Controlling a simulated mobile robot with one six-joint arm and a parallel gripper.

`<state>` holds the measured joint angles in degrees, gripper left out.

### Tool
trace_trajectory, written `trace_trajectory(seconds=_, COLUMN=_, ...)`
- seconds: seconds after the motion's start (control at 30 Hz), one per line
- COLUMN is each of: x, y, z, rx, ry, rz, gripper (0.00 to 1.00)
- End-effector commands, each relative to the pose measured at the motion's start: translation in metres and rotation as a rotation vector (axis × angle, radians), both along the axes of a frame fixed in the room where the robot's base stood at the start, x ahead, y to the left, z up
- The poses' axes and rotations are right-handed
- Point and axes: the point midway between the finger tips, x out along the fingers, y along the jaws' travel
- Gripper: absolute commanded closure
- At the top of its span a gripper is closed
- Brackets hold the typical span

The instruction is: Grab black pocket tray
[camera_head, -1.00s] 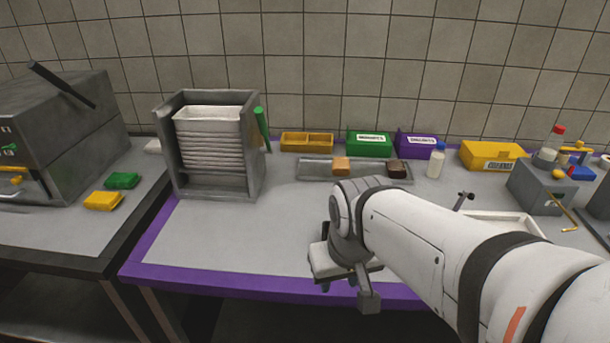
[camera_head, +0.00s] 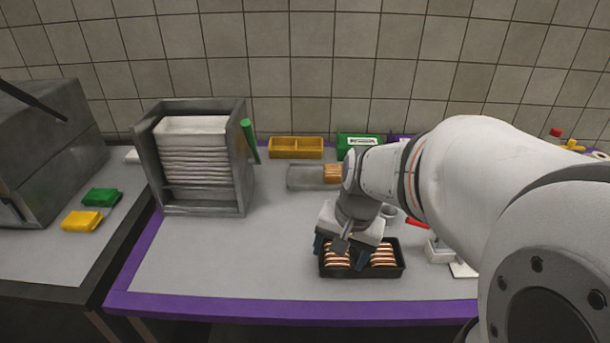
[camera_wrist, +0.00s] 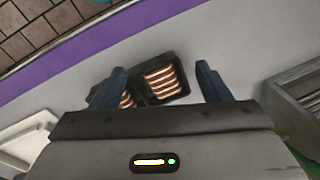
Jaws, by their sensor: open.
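The black pocket tray (camera_head: 362,273) sits on the grey counter near its purple front edge. It has two pockets, each with a striped brown-and-white row of food in it. My gripper (camera_head: 344,258) is above the tray's left part and partly hides it. In the wrist view the tray (camera_wrist: 151,99) lies between and beyond the two blue fingers of my gripper (camera_wrist: 160,88). The left finger covers part of the left pocket. The fingers are spread apart with nothing held between them.
A grey rack of stacked white trays (camera_head: 202,160) stands at the left back. A yellow divided box (camera_head: 295,148), a green box (camera_head: 357,141) and a metal tray (camera_head: 305,178) are along the back. The counter (camera_head: 230,250) left of the black tray is clear.

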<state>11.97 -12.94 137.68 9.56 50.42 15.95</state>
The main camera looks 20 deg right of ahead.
Motion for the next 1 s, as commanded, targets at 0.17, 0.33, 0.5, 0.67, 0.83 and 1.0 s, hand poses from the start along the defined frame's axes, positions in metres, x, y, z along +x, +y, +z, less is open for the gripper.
trace_trajectory(seconds=0.17, x=0.037, y=-0.048, z=-0.01, rx=0.171, ry=0.137, rz=-0.533, gripper=0.15)
trace_trajectory(seconds=0.33, x=0.057, y=-0.091, z=-0.032, rx=0.299, ry=0.241, rz=-0.955, gripper=0.01)
trace_trajectory(seconds=0.5, x=0.064, y=-0.114, z=-0.047, rx=0.36, ry=0.293, rz=-1.162, gripper=0.0)
trace_trajectory(seconds=0.67, x=0.066, y=-0.117, z=-0.057, rx=0.377, ry=0.31, rz=-1.217, gripper=0.0)
trace_trajectory(seconds=0.83, x=0.068, y=-0.109, z=-0.075, rx=0.376, ry=0.311, rz=-1.217, gripper=0.0)
trace_trajectory(seconds=1.0, x=0.071, y=-0.098, z=-0.095, rx=0.375, ry=0.313, rz=-1.214, gripper=0.0)
